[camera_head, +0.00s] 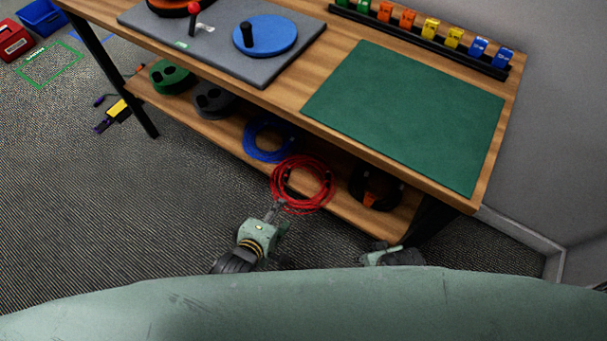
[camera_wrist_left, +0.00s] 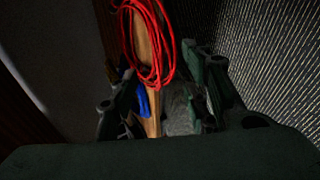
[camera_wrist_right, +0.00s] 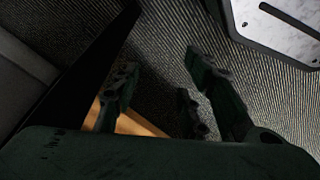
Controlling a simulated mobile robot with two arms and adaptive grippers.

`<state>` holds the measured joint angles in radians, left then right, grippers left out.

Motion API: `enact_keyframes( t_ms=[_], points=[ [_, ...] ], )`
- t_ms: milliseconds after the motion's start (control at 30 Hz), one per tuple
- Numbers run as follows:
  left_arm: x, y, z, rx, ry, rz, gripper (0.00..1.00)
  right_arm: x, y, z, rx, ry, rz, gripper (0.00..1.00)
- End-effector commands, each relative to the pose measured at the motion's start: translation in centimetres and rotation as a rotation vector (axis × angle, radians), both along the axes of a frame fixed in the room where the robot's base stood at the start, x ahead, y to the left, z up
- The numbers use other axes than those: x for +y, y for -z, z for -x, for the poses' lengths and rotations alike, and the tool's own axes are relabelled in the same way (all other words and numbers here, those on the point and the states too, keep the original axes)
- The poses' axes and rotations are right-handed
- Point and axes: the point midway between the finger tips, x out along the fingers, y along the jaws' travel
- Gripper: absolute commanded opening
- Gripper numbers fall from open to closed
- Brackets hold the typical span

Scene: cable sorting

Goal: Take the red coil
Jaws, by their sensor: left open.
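The red coil (camera_head: 302,185) is a loose bundle of red cable on the lower shelf, overhanging its front edge. It also shows ahead of the fingers in the left wrist view (camera_wrist_left: 150,50). My left gripper (camera_head: 276,211) is open at the coil's near left edge; whether it touches the coil I cannot tell. It also shows in the left wrist view (camera_wrist_left: 160,100), with its fingers apart. My right gripper (camera_wrist_right: 165,95) is open and empty in its wrist view. In the head view only part of it shows, low and right of the coil.
A blue coil (camera_head: 268,139) lies left of the red one, and a black and orange coil (camera_head: 377,188) lies right of it. The tabletop (camera_head: 330,62) overhangs the lower shelf (camera_head: 235,127). A dark table leg (camera_head: 432,217) stands at the right.

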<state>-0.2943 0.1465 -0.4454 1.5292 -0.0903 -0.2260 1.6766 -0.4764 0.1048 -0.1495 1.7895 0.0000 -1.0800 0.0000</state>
Motion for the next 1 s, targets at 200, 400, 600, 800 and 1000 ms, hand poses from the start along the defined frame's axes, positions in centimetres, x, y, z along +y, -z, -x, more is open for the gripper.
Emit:
enact_keyframes(
  t_ms=[200, 400, 600, 800, 1000],
  points=[
    [-0.5, 0.8, -1.1, -0.003, 0.002, 0.0, 0.43, 0.0, -1.4, -0.5, -0.012, 0.001, -0.001, 0.4],
    [-0.9, 2.1, -2.9, -0.007, 0.003, -0.001, 0.43, 0.1, -4.0, -1.1, -0.031, 0.004, -0.003, 0.4],
    [-1.5, 3.2, -4.5, -0.006, 0.002, -0.001, 0.43, 0.0, -7.1, -1.2, -0.046, 0.006, -0.003, 0.4],
    [-1.8, 3.5, -5.1, -0.005, 0.002, 0.0, 0.43, 0.0, -8.4, -1.2, -0.05, 0.007, -0.003, 0.4],
    [-1.8, 3.4, -5.1, -0.005, 0.002, 0.0, 0.42, 0.0, -8.4, -1.1, -0.049, 0.007, -0.003, 0.4]
  ],
)
